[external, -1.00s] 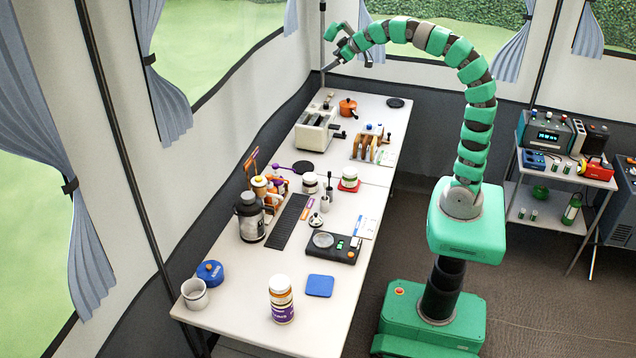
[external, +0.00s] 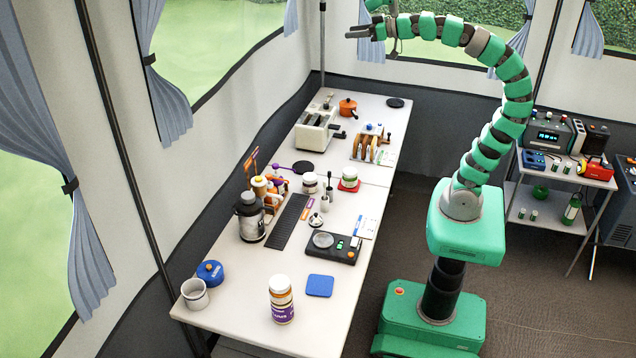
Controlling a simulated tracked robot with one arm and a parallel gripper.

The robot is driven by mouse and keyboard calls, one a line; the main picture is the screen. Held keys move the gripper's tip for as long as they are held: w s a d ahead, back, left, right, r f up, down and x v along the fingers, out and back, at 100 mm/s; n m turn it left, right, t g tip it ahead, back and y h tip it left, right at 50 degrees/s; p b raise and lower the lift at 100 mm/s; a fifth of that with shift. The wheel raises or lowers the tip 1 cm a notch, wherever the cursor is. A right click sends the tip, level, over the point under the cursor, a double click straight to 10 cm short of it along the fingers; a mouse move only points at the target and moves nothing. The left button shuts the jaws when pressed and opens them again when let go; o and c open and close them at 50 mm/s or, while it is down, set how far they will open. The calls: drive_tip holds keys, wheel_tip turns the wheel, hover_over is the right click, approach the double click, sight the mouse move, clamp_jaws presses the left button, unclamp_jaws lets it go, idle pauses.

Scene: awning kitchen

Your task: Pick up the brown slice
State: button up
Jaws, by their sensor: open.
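Brown slices (external: 368,149) stand upright in a small rack (external: 377,133) on the far half of the long white table. They are small in this view, with pale pieces among them, and I cannot tell one brown slice apart with certainty. My gripper (external: 352,33) is open and empty, with its fingers pointing left. It is high above the table's far end, well clear of the rack. The end of my arm partly overlaps the window behind it.
A cream toaster (external: 318,130) stands left of the rack, with an orange pot (external: 348,107) behind it and a black disc (external: 395,103) at the far right. The tent wall runs along the table's left side.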

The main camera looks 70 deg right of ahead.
drive_tip(key=c, duration=0.4)
drive_tip(key=shift+o, duration=0.2)
